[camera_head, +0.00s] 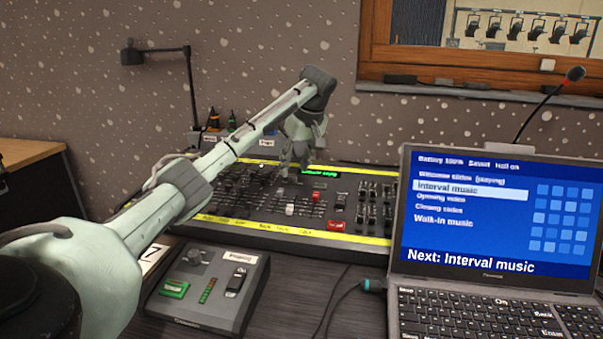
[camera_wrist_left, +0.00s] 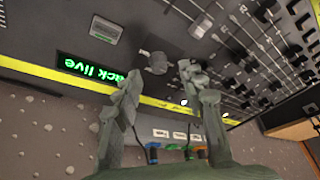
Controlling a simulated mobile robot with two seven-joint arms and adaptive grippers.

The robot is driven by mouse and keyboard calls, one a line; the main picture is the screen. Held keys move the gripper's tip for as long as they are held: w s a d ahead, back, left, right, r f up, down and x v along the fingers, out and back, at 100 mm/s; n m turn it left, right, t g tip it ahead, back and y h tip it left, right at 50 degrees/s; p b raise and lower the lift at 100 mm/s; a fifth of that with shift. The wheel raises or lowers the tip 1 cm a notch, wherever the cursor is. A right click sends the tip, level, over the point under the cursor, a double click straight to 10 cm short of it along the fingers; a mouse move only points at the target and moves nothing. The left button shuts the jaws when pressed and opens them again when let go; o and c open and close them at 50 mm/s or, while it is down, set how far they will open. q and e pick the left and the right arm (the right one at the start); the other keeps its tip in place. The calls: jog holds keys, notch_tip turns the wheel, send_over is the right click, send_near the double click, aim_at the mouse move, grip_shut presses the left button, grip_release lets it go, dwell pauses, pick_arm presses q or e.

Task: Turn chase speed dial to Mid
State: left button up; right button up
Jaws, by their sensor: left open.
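The lighting console (camera_head: 270,231) is a dark desk with yellow edge strips and many faders. In the left wrist view, a round grey dial (camera_wrist_left: 157,63) stands on the console beside the green-lit display (camera_wrist_left: 88,69); its label and pointer cannot be read. My left gripper (camera_head: 297,163) reaches down over the back of the console, just left of that display. In the left wrist view my left gripper (camera_wrist_left: 160,77) is open, with its fingertips apart on either side of the dial's near edge. In the head view the dial is hidden by the gripper. My right gripper is not seen.
A laptop (camera_head: 495,215) stands at the right, with a gooseneck microphone (camera_head: 574,74) behind it. A small grey control box (camera_head: 210,290) with a green button lies in front of the console.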

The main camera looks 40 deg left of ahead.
aim_at(292, 179)
pick_arm(q)
jog(key=shift+x, duration=1.5)
jog(key=shift+c, duration=0.6)
grip_shut()
